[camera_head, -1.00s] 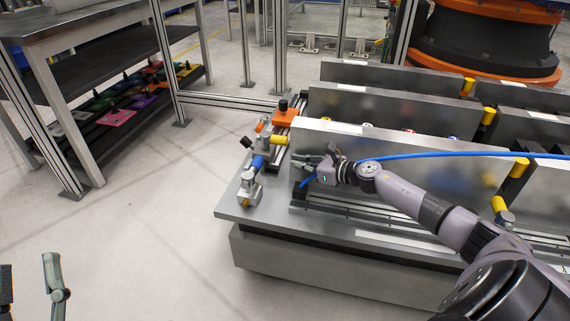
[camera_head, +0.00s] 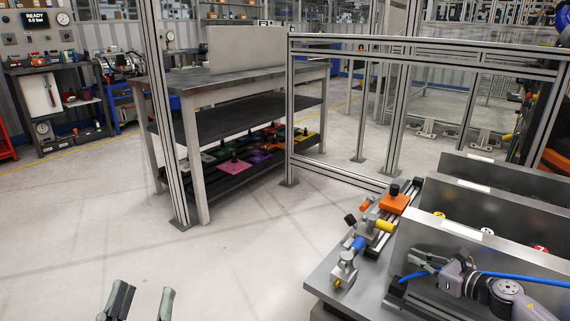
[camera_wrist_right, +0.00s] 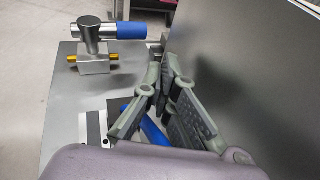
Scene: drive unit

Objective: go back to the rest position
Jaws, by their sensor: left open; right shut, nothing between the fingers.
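My left gripper (camera_head: 140,303) shows at the bottom left of the head view, with its two fingers apart and nothing between them, over bare floor. My right gripper (camera_head: 425,261) is at the lower right, in front of the grey metal plate of the drive unit (camera_head: 490,253). In the right wrist view its fingers (camera_wrist_right: 165,82) are closed together with nothing held. A blue hose (camera_head: 530,280) runs along my right arm; a short blue piece (camera_wrist_right: 153,130) also shows behind the fingers in the wrist view.
A valve with a blue handle (camera_wrist_right: 132,31) stands on the unit's left end, near the right gripper. An orange block (camera_head: 394,202) sits behind it. A workbench (camera_head: 190,82) with shelves of coloured parts and aluminium frame posts (camera_head: 164,120) stand further back. The floor between is clear.

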